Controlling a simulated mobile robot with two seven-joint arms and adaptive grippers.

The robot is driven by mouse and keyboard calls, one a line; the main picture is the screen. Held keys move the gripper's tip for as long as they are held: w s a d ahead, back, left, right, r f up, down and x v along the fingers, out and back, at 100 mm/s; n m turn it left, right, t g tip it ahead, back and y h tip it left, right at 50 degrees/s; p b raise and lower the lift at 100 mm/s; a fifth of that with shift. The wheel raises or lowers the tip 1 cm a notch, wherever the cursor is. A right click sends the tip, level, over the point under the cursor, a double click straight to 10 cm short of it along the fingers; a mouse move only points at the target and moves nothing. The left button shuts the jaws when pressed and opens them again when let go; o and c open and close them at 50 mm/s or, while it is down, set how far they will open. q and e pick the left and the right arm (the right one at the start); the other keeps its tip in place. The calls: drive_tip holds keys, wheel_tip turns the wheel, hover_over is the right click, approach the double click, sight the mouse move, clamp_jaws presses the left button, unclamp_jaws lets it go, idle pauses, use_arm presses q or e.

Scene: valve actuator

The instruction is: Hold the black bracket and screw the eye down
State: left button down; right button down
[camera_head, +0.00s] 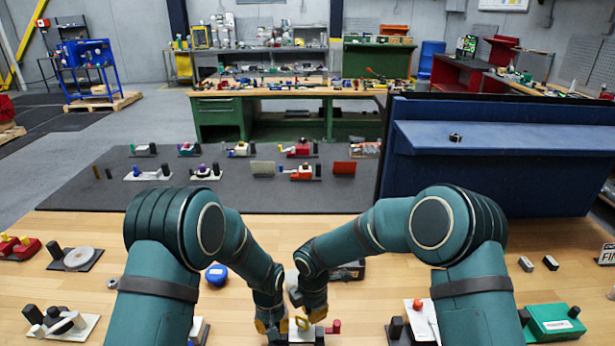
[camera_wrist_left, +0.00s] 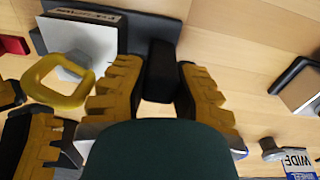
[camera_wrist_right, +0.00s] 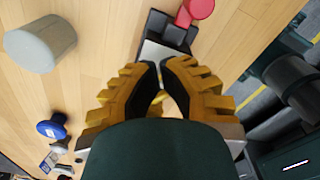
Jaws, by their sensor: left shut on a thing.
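The black bracket (camera_wrist_left: 161,72) stands upright between the fingers of my left gripper (camera_wrist_left: 158,85) in the left wrist view. The left fingers are shut on it. The yellow eye (camera_wrist_left: 60,78), a ring, sits at a white block beside the bracket. In the head view the eye (camera_head: 302,323) shows just right of my left gripper (camera_head: 270,323). My right gripper (camera_wrist_right: 160,68) has its fingertips close together in its wrist view, with a narrow gap. Part of it shows beside the eye in the left wrist view. I cannot tell whether it touches the eye.
A red knob (camera_head: 333,326) stands right of the eye. A blue round part (camera_head: 216,274) and a dark box (camera_head: 348,270) lie nearby on the wooden table (camera_head: 265,230). A grey cylinder (camera_wrist_right: 40,44) is left of my right gripper. Other assemblies stand towards both table sides.

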drive_tip(key=shift+s+d, duration=0.15)
drive_tip(key=shift+s, duration=0.35)
drive_tip(key=shift+d, duration=0.15)
idle(0.4)
drive_tip(key=shift+d, duration=0.25)
wheel_tip(320, 180, up, 6)
idle(0.5)
drive_tip(key=shift+w, duration=0.1)
drive_tip(key=shift+w+a+f, duration=0.3)
drive_tip(key=shift+w+f, duration=0.1)
drive_tip(key=shift+f, duration=0.6)
drive_tip(key=shift+w+a+f, duration=0.25)
drive_tip(key=shift+w+f, duration=0.2)
drive_tip(key=shift+f, duration=0.6)
drive_tip(key=shift+w+a+f, duration=0.3)
drive_tip(key=shift+w+f, duration=0.1)
drive_tip(key=shift+f, duration=0.6)
drive_tip(key=shift+s+a, duration=0.3)
drive_tip(key=shift+s, duration=0.1)
